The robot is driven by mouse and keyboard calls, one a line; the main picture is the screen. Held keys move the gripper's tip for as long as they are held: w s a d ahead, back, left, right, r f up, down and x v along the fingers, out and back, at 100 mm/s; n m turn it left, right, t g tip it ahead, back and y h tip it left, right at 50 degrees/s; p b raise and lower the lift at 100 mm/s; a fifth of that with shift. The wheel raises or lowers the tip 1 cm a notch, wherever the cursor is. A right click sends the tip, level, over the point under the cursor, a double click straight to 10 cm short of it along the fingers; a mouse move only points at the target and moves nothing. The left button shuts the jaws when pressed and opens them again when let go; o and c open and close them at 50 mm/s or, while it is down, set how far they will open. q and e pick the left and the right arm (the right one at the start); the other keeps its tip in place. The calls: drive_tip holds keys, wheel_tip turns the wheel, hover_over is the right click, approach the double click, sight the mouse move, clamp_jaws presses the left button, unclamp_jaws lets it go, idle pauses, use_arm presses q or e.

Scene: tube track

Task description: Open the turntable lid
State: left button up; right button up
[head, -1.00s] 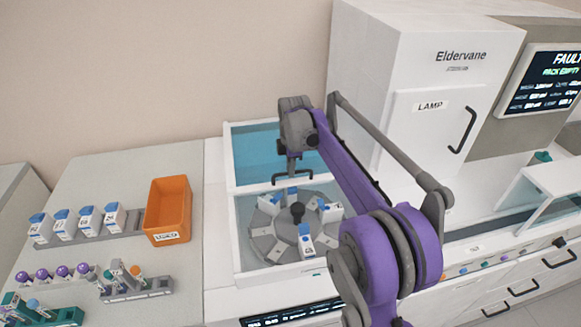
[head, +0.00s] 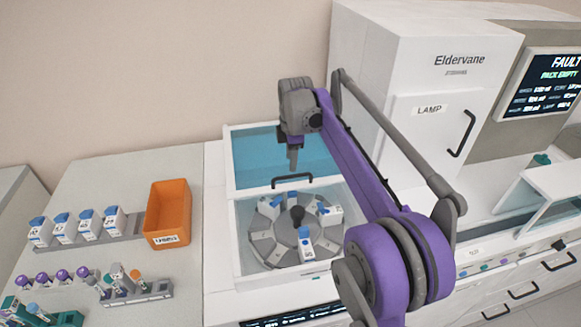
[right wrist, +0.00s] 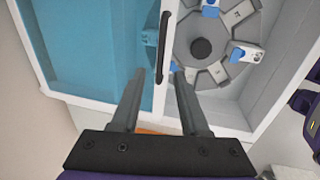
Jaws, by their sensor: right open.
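The turntable lid (head: 262,157) is a blue-tinted clear panel in a white frame, lying behind the turntable well. Its black bar handle (head: 292,180) is at its front edge. The grey turntable (head: 278,243) is uncovered in front of it, with several white, blue-capped packs around a dark hub. My right gripper (head: 293,160) points down just above and behind the handle, apart from it in the head view. In the right wrist view my right gripper (right wrist: 158,75) is open, and the handle (right wrist: 163,60) shows between its fingers. My left gripper is out of view.
The white analyser cabinet (head: 405,45) with a lamp door stands to the right. An orange bin (head: 168,205) and racks of packs and tubes stand on the left bench. Bare bench (head: 110,190) lies behind the pack rack.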

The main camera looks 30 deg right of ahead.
drive_tip(key=r, duration=0.2)
drive_tip(key=s+r, duration=0.1)
drive_tip(key=r, duration=0.1)
drive_tip(key=shift+a+r, duration=0.1)
drive_tip(key=shift+r, duration=0.1)
drive_tip(key=s+a+f+m+t, duration=0.15)
drive_tip(key=s+a+m, duration=0.25)
drive_tip(key=s, duration=0.4)
drive_tip(key=s+a+f+m+t, duration=0.1)
drive_tip(key=s+a+f+m, duration=0.25)
drive_tip(key=s, duration=0.35)
drive_tip(key=s+a+f+m, duration=0.1)
drive_tip(key=s+f+m, duration=0.1)
drive_tip(key=s+f, duration=0.1)
drive_tip(key=s+a+f+m, duration=0.2)
drive_tip(key=s+f+m, duration=0.1)
drive_tip(key=s, duration=0.3)
drive_tip(key=s+a+f+m+t, duration=0.1)
drive_tip(key=s+f+m, duration=0.1)
drive_tip(key=s+f, duration=0.3)
drive_tip(key=shift+s+a+f+m+y, duration=0.2)
drive_tip(key=shift+s+a+m+y, duration=0.05)
drive_tip(key=shift+m+y, duration=0.1)
idle(0.3)
